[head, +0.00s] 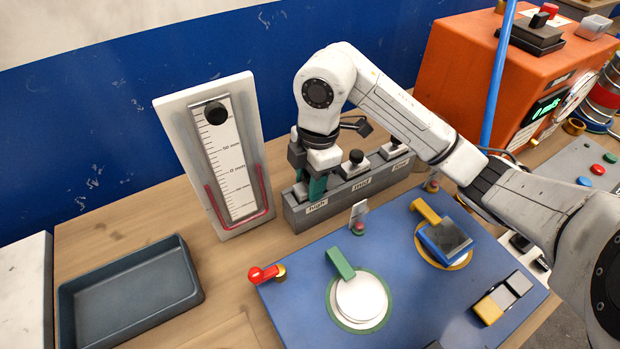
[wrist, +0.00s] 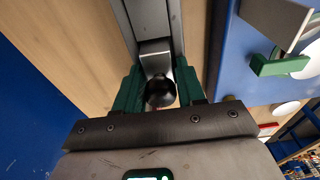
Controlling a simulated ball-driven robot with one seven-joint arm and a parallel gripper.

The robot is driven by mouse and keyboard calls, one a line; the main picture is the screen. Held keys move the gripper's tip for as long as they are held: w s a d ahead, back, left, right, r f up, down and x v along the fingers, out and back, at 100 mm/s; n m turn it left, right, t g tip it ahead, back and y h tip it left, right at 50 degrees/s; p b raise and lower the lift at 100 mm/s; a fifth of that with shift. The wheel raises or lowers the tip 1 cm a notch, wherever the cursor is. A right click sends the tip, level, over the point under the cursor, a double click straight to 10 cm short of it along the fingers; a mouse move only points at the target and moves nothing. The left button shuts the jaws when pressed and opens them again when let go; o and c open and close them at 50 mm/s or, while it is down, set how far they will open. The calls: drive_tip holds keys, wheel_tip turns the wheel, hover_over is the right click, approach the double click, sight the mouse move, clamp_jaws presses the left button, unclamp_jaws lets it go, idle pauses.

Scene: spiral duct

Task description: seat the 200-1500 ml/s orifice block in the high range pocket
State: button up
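The grey rack (head: 300,217) has pockets labelled high, mid and low. My gripper (head: 309,180) points down over the high pocket at the rack's left end. Its green fingers are on both sides of a black knob (wrist: 160,92) in the wrist view and appear closed on it. The knob belongs to a light grey block (head: 301,190), mostly hidden by the fingers in the head view. The block is at the high pocket; whether it is fully down I cannot tell. No flow range is readable on it.
Knobbed blocks stand at mid (head: 354,164) and low (head: 395,150). A manometer board (head: 217,150) stands close left of the rack. The blue panel (head: 310,265) with valves and discs lies in front. An empty dark tray (head: 130,290) is at left, an orange machine (head: 470,70) at right.

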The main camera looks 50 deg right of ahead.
drive_tip(key=o, duration=0.3)
drive_tip(key=r, duration=0.4)
drive_tip(key=d+r, duration=0.1)
drive_tip(key=r, duration=0.7)
drive_tip(key=shift+s+d+r, duration=0.1)
drive_tip(key=shift+s+d, duration=0.05)
drive_tip(key=shift+s, duration=0.15)
